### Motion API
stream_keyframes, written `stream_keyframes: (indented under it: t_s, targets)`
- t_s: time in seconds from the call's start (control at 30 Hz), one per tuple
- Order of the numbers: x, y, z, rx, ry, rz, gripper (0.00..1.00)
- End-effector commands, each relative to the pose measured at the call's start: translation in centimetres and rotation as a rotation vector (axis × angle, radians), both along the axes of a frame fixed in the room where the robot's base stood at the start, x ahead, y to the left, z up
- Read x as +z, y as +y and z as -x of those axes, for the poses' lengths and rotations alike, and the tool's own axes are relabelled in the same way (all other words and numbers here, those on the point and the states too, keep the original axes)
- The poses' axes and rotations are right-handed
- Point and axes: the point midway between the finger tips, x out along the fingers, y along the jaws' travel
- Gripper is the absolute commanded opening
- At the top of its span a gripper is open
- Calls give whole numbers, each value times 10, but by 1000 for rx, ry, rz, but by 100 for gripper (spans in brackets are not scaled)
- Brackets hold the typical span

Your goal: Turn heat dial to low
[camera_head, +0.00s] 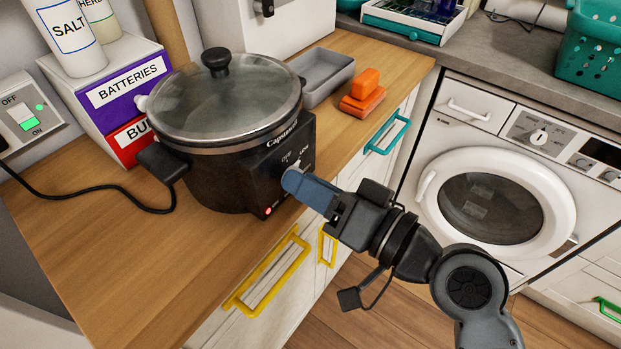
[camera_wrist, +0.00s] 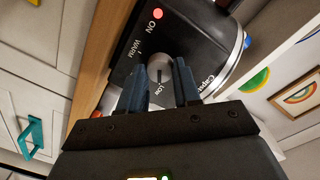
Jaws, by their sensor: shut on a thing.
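The black slow cooker (camera_head: 225,185) with a glass lid stands on the wooden counter, and its control panel faces my arm. The heat dial (camera_wrist: 160,72) is on that panel, between my two blue fingertips in the wrist view. The labels WARM and LOW show around it, and a pale pointer mark is visible on it. My gripper (camera_head: 292,180) is at the panel, shut on the dial; it also shows in the wrist view (camera_wrist: 160,84). In the head view the fingers hide most of the dial. A red light (camera_head: 268,211) glows low on the panel.
Boxes marked BATTERIES (camera_head: 125,85) stand behind the cooker on the left, by a lit wall switch (camera_head: 28,117). Open floor lies below.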

Motion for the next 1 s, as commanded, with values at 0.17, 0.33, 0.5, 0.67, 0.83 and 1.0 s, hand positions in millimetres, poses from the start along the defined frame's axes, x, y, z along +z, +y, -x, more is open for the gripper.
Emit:
stream_keyframes:
  t_s: [0.17,0.33,0.5,0.67,0.83,1.0]
  targets:
    - [0,-1,-1,-3,22,-18,2]
    - [0,-1,-1,-2,27,-21,2]
    - [0,-1,-1,-3,26,-20,2]
    - [0,-1,-1,-2,26,-20,40]
    - [0,-1,0,-1,26,-20,56]
    - [0,0,0,-1,26,-21,58]
